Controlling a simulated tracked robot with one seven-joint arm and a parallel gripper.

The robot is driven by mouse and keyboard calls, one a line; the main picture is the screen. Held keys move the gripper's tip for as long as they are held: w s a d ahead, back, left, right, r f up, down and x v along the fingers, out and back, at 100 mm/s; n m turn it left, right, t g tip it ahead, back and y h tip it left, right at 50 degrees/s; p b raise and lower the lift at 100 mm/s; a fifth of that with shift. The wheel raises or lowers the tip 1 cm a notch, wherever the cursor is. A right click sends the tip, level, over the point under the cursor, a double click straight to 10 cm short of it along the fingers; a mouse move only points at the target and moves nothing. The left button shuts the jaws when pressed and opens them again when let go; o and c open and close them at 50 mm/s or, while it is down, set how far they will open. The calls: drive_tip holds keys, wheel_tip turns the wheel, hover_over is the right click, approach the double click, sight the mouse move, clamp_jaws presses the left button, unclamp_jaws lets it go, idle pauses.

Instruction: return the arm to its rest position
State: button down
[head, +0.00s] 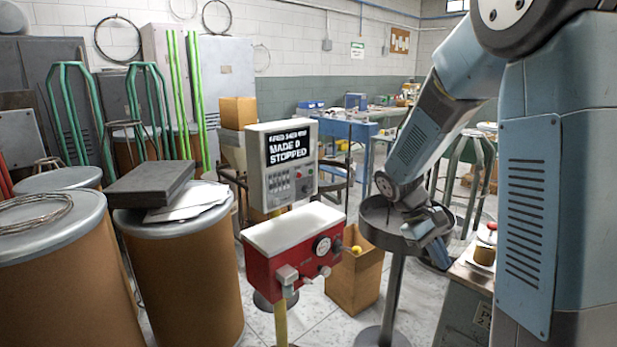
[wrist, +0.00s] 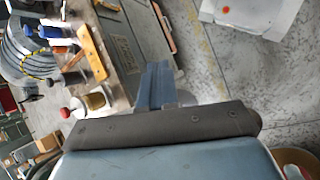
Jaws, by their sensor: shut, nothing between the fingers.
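My arm reaches down from the upper right in the head view. My gripper (head: 438,253) hangs at the right edge of a round dark dish on a stand (head: 376,232), pointing down. I cannot tell whether it touches the dish. In the wrist view, the blue fingers (wrist: 156,88) are together with nothing between them, beside a bench edge and above the grey floor.
A red machine with a white top (head: 270,258) and a grey control box reading "MADE 0 STOPPED" (head: 281,167) stand at centre. A cardboard box (head: 350,285) is beside them. Drums (head: 190,275) crowd the left. A bench (head: 470,283) stands close at right.

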drive_tip(key=s+a+r+m+t+y, duration=0.2)
drive_tip(key=s+a+r+t+y, duration=0.1)
drive_tip(key=s+r, duration=0.4)
drive_tip(key=s+a+r+m+t+y, duration=0.2)
drive_tip(key=s+r+t, duration=0.3)
drive_tip(key=s+r, duration=0.3)
drive_tip(key=shift+s+a+r+m+t+y, duration=0.15)
drive_tip(key=shift+s+a+m+t+y, duration=0.15)
drive_tip(key=shift+s+a+t+y, duration=0.25)
drive_tip(key=shift+a, duration=0.15)
